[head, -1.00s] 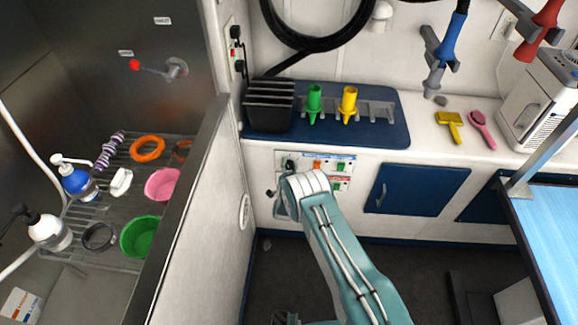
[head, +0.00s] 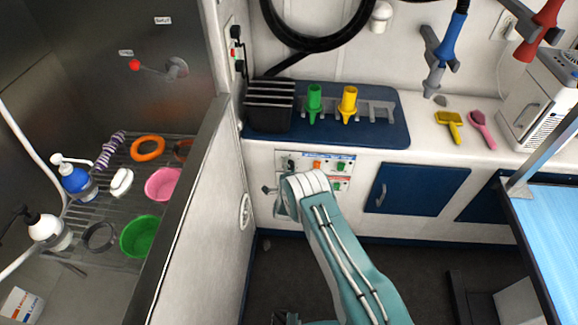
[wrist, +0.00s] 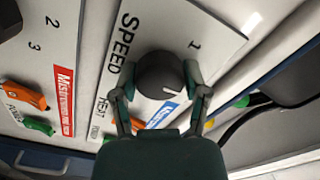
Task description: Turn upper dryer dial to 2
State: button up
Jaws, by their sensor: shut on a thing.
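The upper dryer dial (wrist: 160,75) is a round black knob in the wrist view, on a white panel printed SPEED, with a 1 to its upper right and a blue label beside it. Its short white pointer mark is turned to the picture's lower right, and the number there is hidden. My gripper (wrist: 161,92) is shut on this dial, one finger on each side. In the head view, the upper dryer panel (head: 340,165) is on the white cabinet front; my arm hides most of the dial and the fingertips.
A second dial (wrist: 8,20) with 2 and 3 printed nearby sits on the adjoining panel with a red label (wrist: 65,92). Orange (wrist: 25,95) and green (wrist: 38,125) switches are close. A counter with a blue mat (head: 385,135) lies above the panels, and a partition wall (head: 205,190) stands left.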

jog(key=o, duration=1.1)
jog(key=shift+d, duration=0.15)
jog(key=shift+o, duration=0.2)
jog(key=shift+s, duration=0.25)
jog(key=s, duration=1.1)
jog(key=shift+s+a, duration=0.2)
jog(key=shift+a, duration=0.05)
jog(key=shift+f, duration=0.1)
